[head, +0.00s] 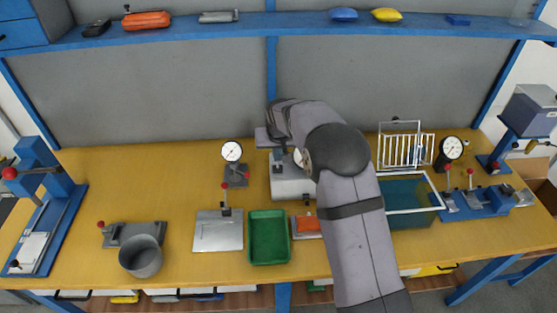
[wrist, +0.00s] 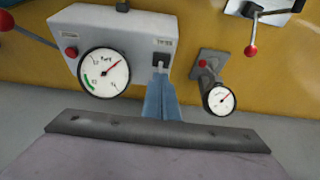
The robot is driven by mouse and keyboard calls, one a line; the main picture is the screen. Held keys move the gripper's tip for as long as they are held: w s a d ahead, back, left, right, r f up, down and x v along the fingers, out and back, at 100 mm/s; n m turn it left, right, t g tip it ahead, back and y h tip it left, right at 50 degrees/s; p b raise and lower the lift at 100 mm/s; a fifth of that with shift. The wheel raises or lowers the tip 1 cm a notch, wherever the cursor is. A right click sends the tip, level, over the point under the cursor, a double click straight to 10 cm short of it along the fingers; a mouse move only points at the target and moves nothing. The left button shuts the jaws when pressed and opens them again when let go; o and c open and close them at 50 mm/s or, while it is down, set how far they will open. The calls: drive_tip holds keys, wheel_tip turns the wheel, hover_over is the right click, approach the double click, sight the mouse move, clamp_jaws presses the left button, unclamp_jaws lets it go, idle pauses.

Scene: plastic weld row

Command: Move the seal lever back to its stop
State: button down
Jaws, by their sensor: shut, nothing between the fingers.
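A grey box with a round dial (wrist: 104,72) stands below my gripper. In the wrist view, a lever with a red knob (wrist: 6,20) reaches out at the box's left side; its knob is cut by the frame edge. I take this as the seal lever, though no label shows. In the head view my arm hides that side of the box (head: 292,188). My gripper (wrist: 161,78) is shut and empty, its tips by the box's black switch (wrist: 161,61), apart from the lever. Whether the tips touch the switch I cannot tell. It also shows in the head view (head: 279,157).
A dial gauge on a stand (wrist: 220,98) is close beside my gripper. A metal plate with a red-knobbed lever (head: 218,235), a green tray (head: 268,259) and an orange pack (head: 305,226) lie in front. A wire rack (head: 401,150) stands right of my arm.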

drive_tip(key=shift+s, duration=0.15)
drive_tip(key=shift+s+b, duration=0.35)
drive_tip(key=shift+s, duration=0.25)
wheel_tip(320, 180, up, 7)
drive_tip(key=p, duration=0.5)
idle(0.4)
idle(0.4)
